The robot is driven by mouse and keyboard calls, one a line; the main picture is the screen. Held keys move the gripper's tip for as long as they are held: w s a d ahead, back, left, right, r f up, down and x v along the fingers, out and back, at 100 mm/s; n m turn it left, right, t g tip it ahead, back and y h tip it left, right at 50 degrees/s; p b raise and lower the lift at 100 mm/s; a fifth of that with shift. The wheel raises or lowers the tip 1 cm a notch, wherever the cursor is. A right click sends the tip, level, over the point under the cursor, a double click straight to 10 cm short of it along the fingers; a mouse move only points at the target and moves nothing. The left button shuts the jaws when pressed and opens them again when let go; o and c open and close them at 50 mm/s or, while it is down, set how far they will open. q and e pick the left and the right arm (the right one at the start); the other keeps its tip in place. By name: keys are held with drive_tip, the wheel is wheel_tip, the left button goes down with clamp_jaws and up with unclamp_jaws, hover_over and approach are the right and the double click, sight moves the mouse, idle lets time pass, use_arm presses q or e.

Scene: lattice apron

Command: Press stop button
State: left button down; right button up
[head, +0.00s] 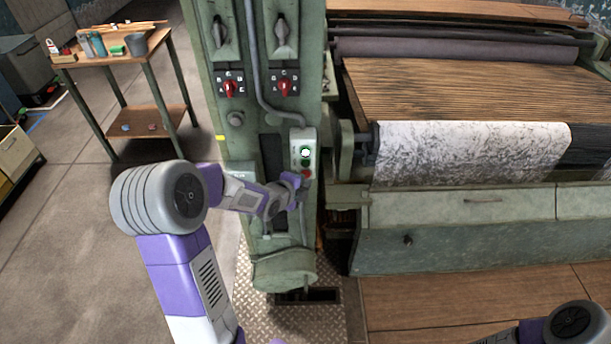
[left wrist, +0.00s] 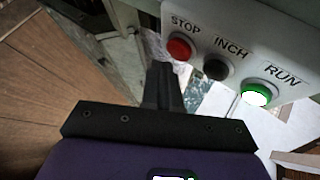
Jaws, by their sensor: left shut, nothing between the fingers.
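The red STOP button (head: 307,174) is the lowest on a pale control box (head: 296,140) on the green machine column. In the left wrist view the STOP button (left wrist: 180,48) is at the upper middle, beside a black INCH button (left wrist: 216,68) and a bright green RUN button (left wrist: 257,94). My left gripper (head: 296,181) is shut and empty, close to the STOP button. In the left wrist view its fingertips (left wrist: 161,67) are just below and left of the button. A gap shows there, but its depth is unclear. My right gripper is out of view.
Above the box are two red selector knobs (head: 229,88) and a grey conduit (head: 254,60). The big machine with patterned white cloth (head: 460,151) fills the right. A small wooden table (head: 88,64) with tools stands at the back left. The floor at left is open.

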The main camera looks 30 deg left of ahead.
use_arm(q)
drive_tip(key=shift+w+a, duration=0.15)
drive_tip(key=shift+w, duration=0.15)
drive_tip(key=shift+w+a, duration=0.3)
drive_tip(key=shift+w, duration=0.15)
idle(0.8)
drive_tip(key=shift+s, duration=0.1)
drive_tip(key=shift+s+d+b, duration=0.5)
drive_tip(key=shift+s+b, duration=0.2)
drive_tip(key=shift+b, duration=0.15)
drive_tip(key=s+d+b, duration=0.1)
drive_tip(key=s+b, duration=0.1)
drive_tip(key=s, duration=0.1)
drive_tip(key=s+d+b, duration=0.1)
drive_tip(key=b, duration=0.1)
drive_tip(key=shift+s+d, duration=0.15)
drive_tip(key=shift+d, duration=0.15)
